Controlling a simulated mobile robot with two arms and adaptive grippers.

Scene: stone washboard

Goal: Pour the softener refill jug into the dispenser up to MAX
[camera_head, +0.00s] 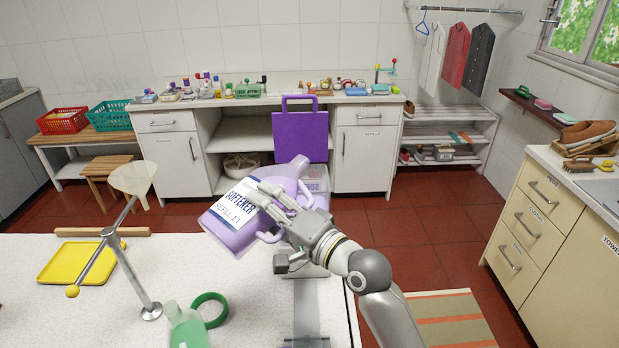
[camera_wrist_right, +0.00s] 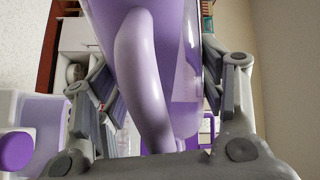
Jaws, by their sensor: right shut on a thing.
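The lilac softener refill jug (camera_head: 237,222) has a white and blue label and is tilted, base to the lower left and neck up to the right. My right gripper (camera_head: 272,208) is shut on it above the table's back right edge. In the right wrist view the jug's handle (camera_wrist_right: 143,75) and body fill the middle between my fingers. Behind the jug, a lilac container (camera_head: 318,187) with a partly hidden label, likely the dispenser, shows below an upright purple panel (camera_head: 300,132). Its MAX mark and any liquid cannot be made out. My left gripper is not in view.
The speckled table (camera_head: 60,300) carries a yellow tray (camera_head: 80,262), a metal stand with a funnel (camera_head: 133,178), a green ring (camera_head: 209,310) and a green bottle (camera_head: 186,328). A cream drawer cabinet (camera_head: 535,225) stands right. Open red floor (camera_head: 430,240) lies between.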

